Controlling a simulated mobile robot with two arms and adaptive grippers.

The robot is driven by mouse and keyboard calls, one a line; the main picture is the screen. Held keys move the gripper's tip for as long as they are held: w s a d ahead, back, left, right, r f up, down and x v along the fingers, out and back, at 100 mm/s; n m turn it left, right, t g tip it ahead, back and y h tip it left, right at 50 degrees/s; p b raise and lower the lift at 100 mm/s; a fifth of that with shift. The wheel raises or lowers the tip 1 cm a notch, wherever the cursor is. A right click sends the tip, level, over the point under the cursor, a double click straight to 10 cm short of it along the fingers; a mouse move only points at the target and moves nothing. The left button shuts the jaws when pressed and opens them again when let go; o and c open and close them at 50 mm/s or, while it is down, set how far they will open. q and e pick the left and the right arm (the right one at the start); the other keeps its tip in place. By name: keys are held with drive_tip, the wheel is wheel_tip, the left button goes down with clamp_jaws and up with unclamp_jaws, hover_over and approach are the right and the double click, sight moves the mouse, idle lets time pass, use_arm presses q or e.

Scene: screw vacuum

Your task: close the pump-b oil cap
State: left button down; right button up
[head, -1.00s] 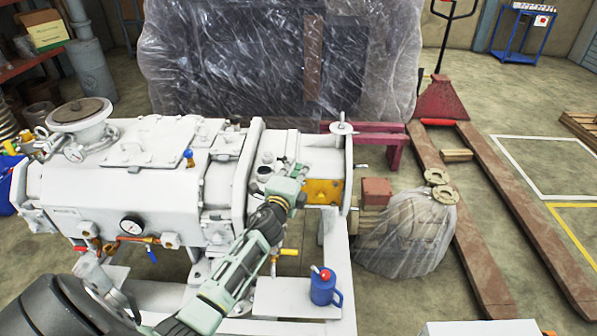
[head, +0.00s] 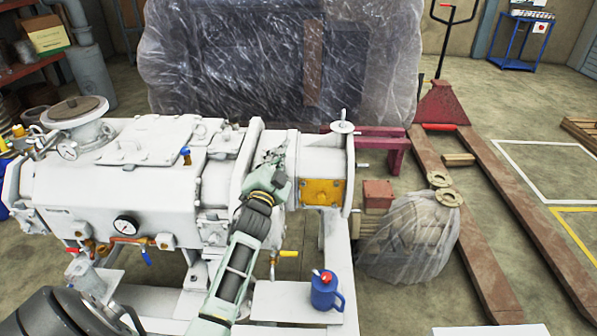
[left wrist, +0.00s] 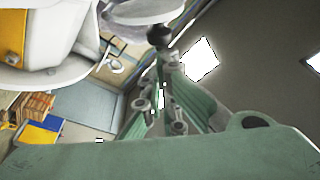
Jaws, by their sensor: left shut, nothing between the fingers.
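My left arm reaches over the white vacuum pump (head: 130,195) in the head view. My left gripper (head: 273,156) is at the top of the pump's narrower right section (head: 322,160), next to the tall white flange. Its fingers are shut and empty. In the left wrist view the gripper (left wrist: 163,80) points toward a grey disc (left wrist: 143,10) at the top edge, with a dark ball-like knob (left wrist: 160,36) just beyond the fingertips. I cannot tell whether this is the oil cap or whether the fingers touch it. The oil port area is hidden behind my gripper in the head view.
A blue oil jug (head: 325,292) stands on a white shelf (head: 285,305) below. A yellow-handled valve (head: 288,254) and a wrapped motor (head: 420,238) are nearby. A plastic-wrapped machine (head: 275,70) stands behind, and a red pallet jack (head: 480,230) at right.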

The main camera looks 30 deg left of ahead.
use_arm(q)
drive_tip(key=shift+s+a+f+n+g+y+b, duration=0.15)
drive_tip(key=shift+s+a+n+y, duration=0.6)
drive_tip(key=shift+n, duration=1.15)
drive_tip(key=shift+s+a+f+n+g+y+b, duration=0.1)
drive_tip(key=shift+s+a+n+g+y+b, duration=0.15)
drive_tip(key=shift+a+n+y, duration=1.1)
drive_tip(key=shift+s+a+f+n+g+h+b, duration=0.15)
drive_tip(key=shift+s+a+n, duration=0.35)
drive_tip(key=shift+n, duration=1.95)
drive_tip(key=shift+r, duration=0.1)
drive_tip(key=v, duration=1.2)
